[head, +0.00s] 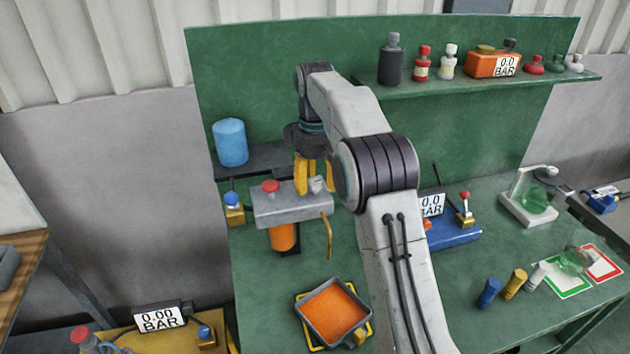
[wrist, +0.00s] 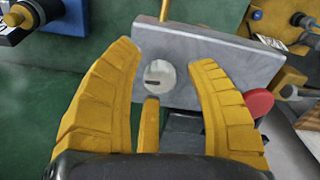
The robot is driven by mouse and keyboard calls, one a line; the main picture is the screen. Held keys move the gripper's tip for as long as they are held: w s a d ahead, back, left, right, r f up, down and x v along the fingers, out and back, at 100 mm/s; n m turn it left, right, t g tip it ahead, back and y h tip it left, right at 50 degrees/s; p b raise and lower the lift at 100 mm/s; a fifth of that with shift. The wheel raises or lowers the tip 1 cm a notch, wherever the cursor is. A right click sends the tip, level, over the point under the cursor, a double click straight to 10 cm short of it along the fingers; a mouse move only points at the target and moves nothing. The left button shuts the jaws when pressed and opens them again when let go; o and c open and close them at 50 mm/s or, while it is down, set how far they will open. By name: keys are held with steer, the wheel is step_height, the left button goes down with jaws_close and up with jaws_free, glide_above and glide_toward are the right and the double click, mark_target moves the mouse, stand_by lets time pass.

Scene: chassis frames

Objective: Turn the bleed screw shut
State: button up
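The bleed screw (wrist: 160,75) is a pale round head with a dark slot, on the face of a grey metal block (wrist: 225,58). In the head view the screw (head: 317,184) shows as a small pale knob on the right end of the block (head: 283,207). My gripper (wrist: 166,60) is open, its two yellow fingers on either side of the screw with gaps visible at both sides. In the head view my gripper (head: 315,188) points down over the block's right end. A short yellow piece (wrist: 151,122) lies between the fingers, below the screw.
The block carries a red knob (head: 270,186), also close to the right finger in the wrist view (wrist: 258,102). A brass tube (head: 328,238) hangs from it. An orange tray (head: 334,310) sits below. A blue gauge unit (head: 450,236) stands to the right, and a shelf (head: 440,98) holds bottles.

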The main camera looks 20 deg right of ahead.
jaws_close()
steer(key=shift+m, duration=0.3)
steer(key=m+p, duration=0.2)
steer(key=shift+m, duration=0.4)
steer(key=m, duration=0.5)
steer(key=shift+f, duration=0.1)
steer(key=m, duration=0.5)
steer(key=shift+m, duration=2.6)
